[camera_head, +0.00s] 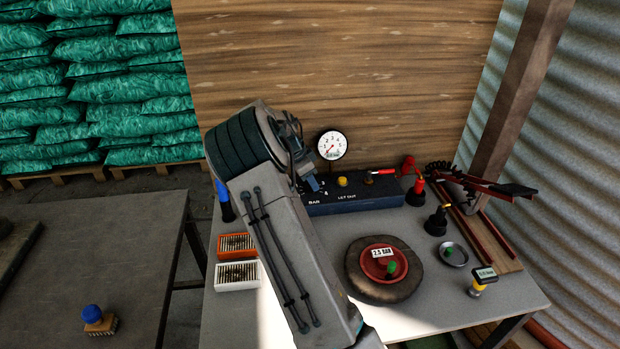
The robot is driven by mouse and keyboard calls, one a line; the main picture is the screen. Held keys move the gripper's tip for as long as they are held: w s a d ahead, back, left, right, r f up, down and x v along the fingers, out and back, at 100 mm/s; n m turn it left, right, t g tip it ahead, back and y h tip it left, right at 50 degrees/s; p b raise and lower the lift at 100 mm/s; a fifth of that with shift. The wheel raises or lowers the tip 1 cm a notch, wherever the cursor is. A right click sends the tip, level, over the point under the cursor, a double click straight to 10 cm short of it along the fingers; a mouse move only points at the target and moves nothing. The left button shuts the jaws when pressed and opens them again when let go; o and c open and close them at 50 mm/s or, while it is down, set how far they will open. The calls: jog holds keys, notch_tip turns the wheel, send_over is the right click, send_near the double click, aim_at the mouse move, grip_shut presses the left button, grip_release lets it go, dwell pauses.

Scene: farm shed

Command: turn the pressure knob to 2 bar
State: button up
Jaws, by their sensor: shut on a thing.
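A dark blue control box (358,198) stands at the back of the table, marked "BAR" at its left end and "LET OUT" near the middle. A round white pressure gauge (332,145) stands above it; its needle reading is too small to tell. My gripper (311,186) reaches down at the box's left end, above the "BAR" label, and is shut on the pressure knob there. The knob is hidden behind my gripper and arm, so its setting cannot be read. A scale figure that looks like 4 shows just right of the fingers.
A yellow button (342,182) and a red lever (380,172) sit close right of my gripper. A tyre with a red hub (376,268) tagged "2.5 BAR" lies in front. An orange box (236,246) and a white box (237,284) stand left. A foot pump (485,187) stands right.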

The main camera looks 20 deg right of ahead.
dwell(0.4)
jog(key=o, duration=1)
jog(key=shift+c, duration=0.2)
jog(key=v, duration=1.4)
jog(key=shift+f, duration=0.15)
